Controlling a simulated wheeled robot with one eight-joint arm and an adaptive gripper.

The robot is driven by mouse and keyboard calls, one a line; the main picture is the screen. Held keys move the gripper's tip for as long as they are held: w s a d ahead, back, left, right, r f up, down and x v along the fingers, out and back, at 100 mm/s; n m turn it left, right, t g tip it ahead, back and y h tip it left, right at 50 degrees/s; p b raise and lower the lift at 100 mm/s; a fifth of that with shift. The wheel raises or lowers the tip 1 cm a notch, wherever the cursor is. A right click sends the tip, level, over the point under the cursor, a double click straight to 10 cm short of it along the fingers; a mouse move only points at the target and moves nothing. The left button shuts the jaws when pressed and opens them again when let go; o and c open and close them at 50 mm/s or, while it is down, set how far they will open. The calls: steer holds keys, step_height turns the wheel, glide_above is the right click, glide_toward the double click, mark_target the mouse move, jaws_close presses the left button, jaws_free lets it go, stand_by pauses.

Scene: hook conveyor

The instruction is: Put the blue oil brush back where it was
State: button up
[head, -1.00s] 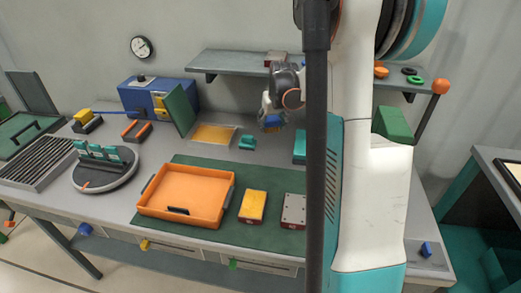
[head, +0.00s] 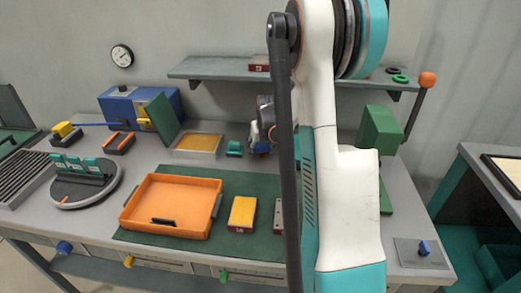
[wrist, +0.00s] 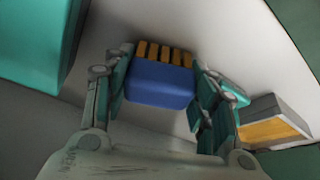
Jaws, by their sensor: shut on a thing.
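The blue oil brush (wrist: 160,84), a blue block with yellow-orange bristles in a row, is between the fingers of my gripper (wrist: 158,92) in the wrist view. The fingers are shut on its two sides. In the head view my gripper (head: 258,140) is low over the back of the bench, just right of a small teal block (head: 234,148), and my arm partly hides it. I cannot tell whether the brush touches the bench.
A shallow tray with a yellow inside (head: 199,143) is left of the teal block. A large teal thing (wrist: 35,40) fills the upper left of the wrist view. An orange bin (head: 173,205) and a yellow block (head: 242,214) are nearer. A shelf (head: 225,69) hangs behind.

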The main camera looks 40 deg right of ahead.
steer(key=o, duration=1)
steer(key=shift+f, duration=0.1)
steer(key=shift+s+r, duration=0.1)
steer(key=shift+r, duration=0.45)
steer(key=p+v, duration=0.3)
steer(key=v, duration=0.8)
steer(key=shift+p, duration=0.4)
steer(key=shift+s, duration=0.1)
